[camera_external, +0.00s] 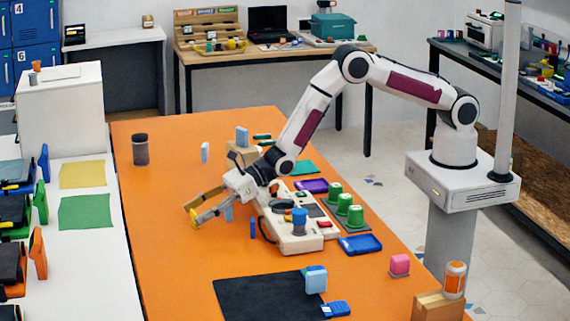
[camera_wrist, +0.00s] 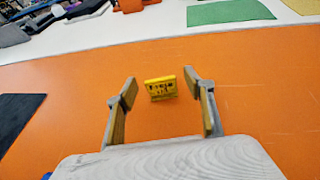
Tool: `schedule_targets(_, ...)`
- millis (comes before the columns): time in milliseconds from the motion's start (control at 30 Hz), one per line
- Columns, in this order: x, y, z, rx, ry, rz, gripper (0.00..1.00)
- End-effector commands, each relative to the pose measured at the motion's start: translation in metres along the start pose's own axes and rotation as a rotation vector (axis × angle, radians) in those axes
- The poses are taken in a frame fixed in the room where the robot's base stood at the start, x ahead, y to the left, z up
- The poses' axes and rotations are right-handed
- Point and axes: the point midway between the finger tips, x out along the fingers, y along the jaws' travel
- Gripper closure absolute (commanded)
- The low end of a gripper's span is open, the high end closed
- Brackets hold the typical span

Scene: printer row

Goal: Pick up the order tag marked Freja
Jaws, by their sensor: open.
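A small yellow tag (camera_wrist: 161,88) with dark lettering stands on the orange table in the wrist view. The lettering is too blurred for me to read surely as Freja. My gripper (camera_wrist: 158,84) is open, with one finger to each side of the tag. The tag sits near the fingertips, with gaps visible on both sides. In the external view, my gripper (camera_external: 192,213) is low over the left middle of the table, and the yellow tag (camera_external: 194,218) shows at its fingertips, partly hidden by a finger.
A label printer (camera_external: 290,235) and green-topped spools (camera_external: 345,205) stand right of my gripper. A dark mat (camera_external: 255,300) lies in front. A dark jar (camera_external: 140,150) stands at the back left. The orange table (camera_external: 165,260) is clear around the tag.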

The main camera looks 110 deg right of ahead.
Motion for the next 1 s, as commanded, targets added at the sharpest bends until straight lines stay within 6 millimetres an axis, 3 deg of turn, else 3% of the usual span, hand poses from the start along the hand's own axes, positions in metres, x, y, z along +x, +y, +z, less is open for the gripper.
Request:
schedule_targets(367, -0.0002, -0.0001, -0.0001, 0.000, 0.000, 0.000, 0.47)
schedule_targets(400, -0.0003, -0.0001, 0.0000, 0.000, 0.000, 0.000, 0.50)
schedule_targets(500, -0.0003, -0.0002, -0.0001, 0.000, 0.000, 0.000, 0.75)
schedule_targets(533, -0.0003, -0.0002, -0.0001, 0.000, 0.000, 0.000, 0.77)
schedule_targets(1000, -0.0013, -0.0002, 0.0028, 0.000, 0.000, 0.000, 0.77)
